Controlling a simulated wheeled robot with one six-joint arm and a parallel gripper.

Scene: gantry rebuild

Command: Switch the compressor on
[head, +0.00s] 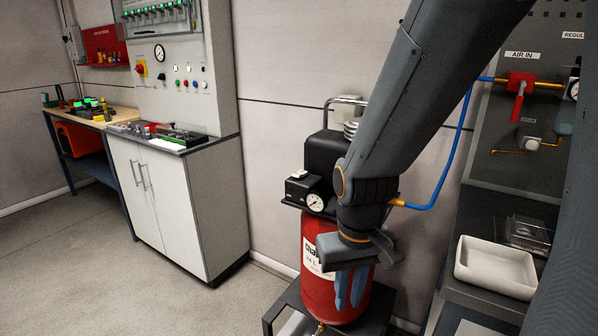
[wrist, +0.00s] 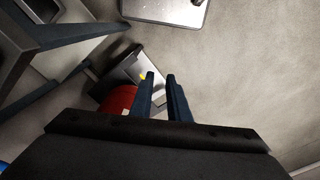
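The compressor has a red tank (head: 314,285) with a white label, and a black motor housing (head: 323,155) on top. A black switch box (head: 302,185) with a light-coloured switch sits at its upper left, beside a round gauge (head: 316,202). I cannot tell the switch's position. My gripper (head: 350,302) points down in front of the tank, below and to the right of the switch box. Its two blue fingers stand a little apart with nothing between them. In the wrist view the fingers (wrist: 161,78) also show a narrow gap, and part of the red tank (wrist: 117,101) shows beside them.
A blue hose (head: 449,160) runs from the compressor to a wall panel with a red valve handle (head: 518,100). A white tray (head: 497,267) stands on a bench at the right. A control cabinet (head: 165,195) stands at the left. The floor (head: 110,265) in front is clear.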

